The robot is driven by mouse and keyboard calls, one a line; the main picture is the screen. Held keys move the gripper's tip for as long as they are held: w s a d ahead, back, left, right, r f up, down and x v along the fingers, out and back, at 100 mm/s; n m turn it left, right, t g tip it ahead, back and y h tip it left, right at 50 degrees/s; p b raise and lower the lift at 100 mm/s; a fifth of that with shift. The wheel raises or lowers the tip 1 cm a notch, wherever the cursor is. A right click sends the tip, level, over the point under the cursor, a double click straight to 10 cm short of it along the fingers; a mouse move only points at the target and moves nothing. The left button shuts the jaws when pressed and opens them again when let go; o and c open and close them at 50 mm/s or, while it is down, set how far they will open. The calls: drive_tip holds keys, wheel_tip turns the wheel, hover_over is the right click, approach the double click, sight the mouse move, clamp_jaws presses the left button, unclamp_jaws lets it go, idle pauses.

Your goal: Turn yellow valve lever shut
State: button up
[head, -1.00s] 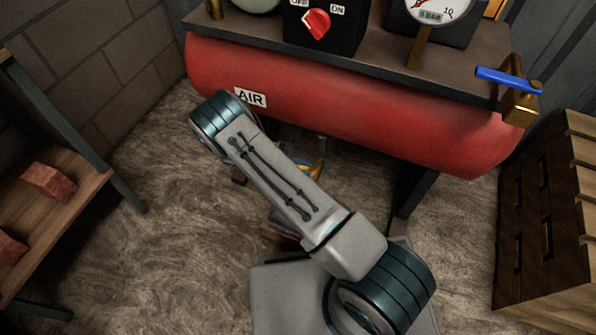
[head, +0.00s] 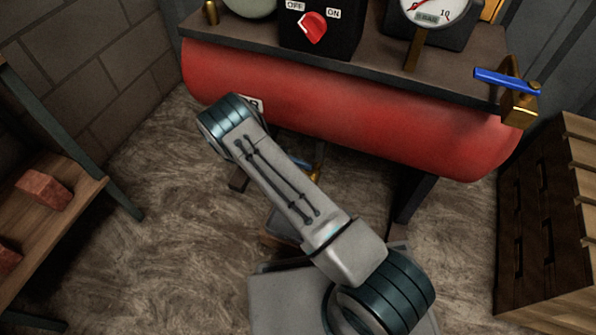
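A small yellow piece (head: 318,173) shows low under the red tank, just past the right edge of my arm link. It may be part of the yellow valve lever, but it is too small and too covered to tell its angle. A bit of blue shows just left of it, also partly behind my arm. My arm crosses the middle of the head view, from lower right up to a joint in front of the tank's left part. My gripper is not seen; the arm's far end is hidden behind its own links.
The red air tank (head: 340,110) carries a dark top plate with a red OFF/ON knob (head: 313,27) and a gauge (head: 432,8). A blue lever (head: 507,81) sits on a brass valve at the right end. Wooden crates (head: 555,225) stand right, a shelf with bricks (head: 45,189) left.

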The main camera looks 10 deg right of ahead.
drive_tip(key=p+v, duration=0.1)
drive_tip(key=v, duration=0.6)
drive_tip(key=shift+a+p, duration=0.2)
drive_tip(key=shift+p, duration=0.1)
idle(0.4)
drive_tip(key=shift+w, duration=0.15)
idle(0.4)
